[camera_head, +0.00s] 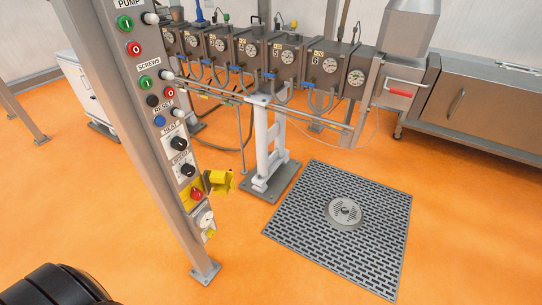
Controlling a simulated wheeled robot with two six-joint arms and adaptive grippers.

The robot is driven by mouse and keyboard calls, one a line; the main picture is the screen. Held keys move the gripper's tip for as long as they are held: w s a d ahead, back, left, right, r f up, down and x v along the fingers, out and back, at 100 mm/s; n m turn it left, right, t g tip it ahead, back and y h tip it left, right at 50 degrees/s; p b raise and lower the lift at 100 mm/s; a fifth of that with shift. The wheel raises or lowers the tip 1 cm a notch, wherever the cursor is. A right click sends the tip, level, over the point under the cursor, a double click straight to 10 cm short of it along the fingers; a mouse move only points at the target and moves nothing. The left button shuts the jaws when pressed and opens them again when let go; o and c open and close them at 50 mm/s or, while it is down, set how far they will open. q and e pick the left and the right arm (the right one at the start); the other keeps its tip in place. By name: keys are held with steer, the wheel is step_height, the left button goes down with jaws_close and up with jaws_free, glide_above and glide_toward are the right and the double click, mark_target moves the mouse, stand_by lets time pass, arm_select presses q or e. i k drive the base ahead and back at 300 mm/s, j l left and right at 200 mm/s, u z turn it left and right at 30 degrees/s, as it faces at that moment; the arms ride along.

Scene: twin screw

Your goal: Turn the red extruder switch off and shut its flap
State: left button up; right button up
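The red switch (196,194) sits on a yellow plate low on the grey control post, left of the middle of the view. The switch is small here, and I cannot tell its exact turn position. The yellow flap (219,180) stands open, sticking out to the right of the post beside the switch. Neither gripper shows in this view. A dark rounded shape at the lower left corner may be part of my arm.
The control post (142,140) carries green, red, blue and black buttons and knobs above the switch. An extruder with several numbered barrel blocks (290,65) stands behind. A floor grate (300,225) lies to the right. Orange floor in front is clear.

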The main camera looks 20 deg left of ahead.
mark_target(195, 194)
steer(key=i+u, duration=0.25)
steer(key=i, duration=0.2)
steer(key=i+l+u, duration=0.2)
steer(key=i, duration=0.2)
steer(key=i+l+u, duration=0.25)
steer(key=i, duration=0.2)
steer(key=i+u, duration=0.2)
steer(key=u, duration=0.3)
steer(key=i+l+u, duration=0.15)
steer(key=u, duration=0.3)
steer(key=i+l+u, duration=0.15)
steer(key=u, duration=0.35)
steer(key=i+l+u, duration=0.15)
steer(key=u, duration=0.3)
steer(key=l+u, duration=0.35)
steer(key=u, duration=0.15)
steer(key=i+l+u, duration=0.1)
steer(key=l+u, duration=1)
steer(key=k+j, duration=0.05)
